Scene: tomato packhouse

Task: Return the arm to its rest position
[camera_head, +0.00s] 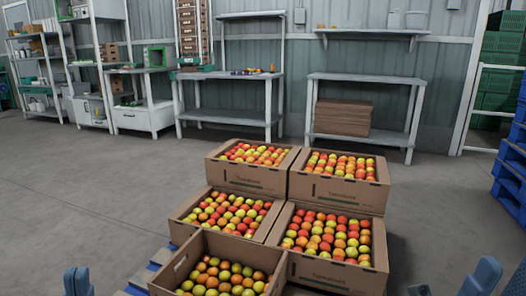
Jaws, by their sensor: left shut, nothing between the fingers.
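My left gripper (77,281) shows at the bottom left edge, with its blue-grey fingertips close together and nothing between them. It is apart from the cardboard boxes. Blue-grey parts of my right arm's end (483,276) show at the bottom right corner. They are cut off by the frame, so the state of the right gripper is unclear. The rest of both arms is out of view.
Several cardboard tomato boxes (338,196) stand stacked on a blue pallet (163,257) in front of me. The nearest box (205,251) is less full. Benches (365,79) and shelves line the back wall. Blue pallets (509,185) stand at right. The floor at left is clear.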

